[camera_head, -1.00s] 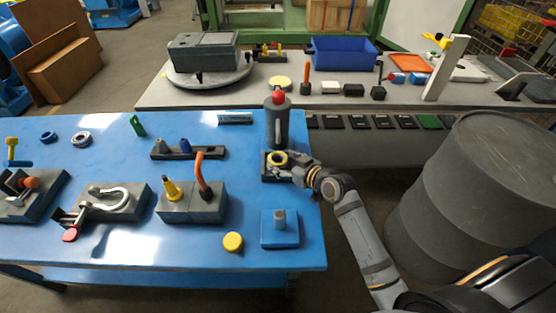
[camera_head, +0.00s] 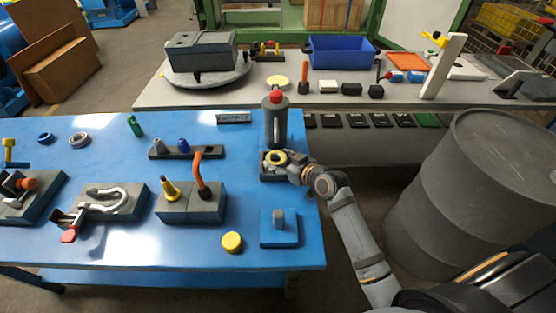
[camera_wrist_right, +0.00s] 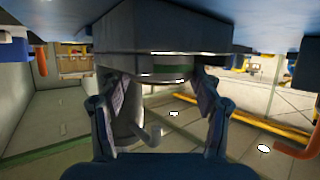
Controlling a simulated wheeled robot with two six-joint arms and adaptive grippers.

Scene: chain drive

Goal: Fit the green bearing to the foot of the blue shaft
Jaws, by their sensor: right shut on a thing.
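My right gripper (camera_head: 285,164) is at a dark block on the right edge of the blue table, beside a yellow-rimmed ring (camera_head: 276,157). In the right wrist view, my right gripper (camera_wrist_right: 162,100) has its fingers on either side of a round grey piece with a green band (camera_wrist_right: 170,68), close against a dark block. I cannot tell for certain whether this is the green bearing or the same thing as the yellow-rimmed ring. A small blue upright piece (camera_head: 185,146) stands in a dark holder; I cannot identify the blue shaft for certain. My left gripper is out of view.
A grey press-like body with a red knob (camera_head: 276,98) stands just behind the gripper. A blue block with a grey peg (camera_head: 279,240) and a yellow disc (camera_head: 232,242) are nearer. A dark drum (camera_head: 480,200) stands at the right.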

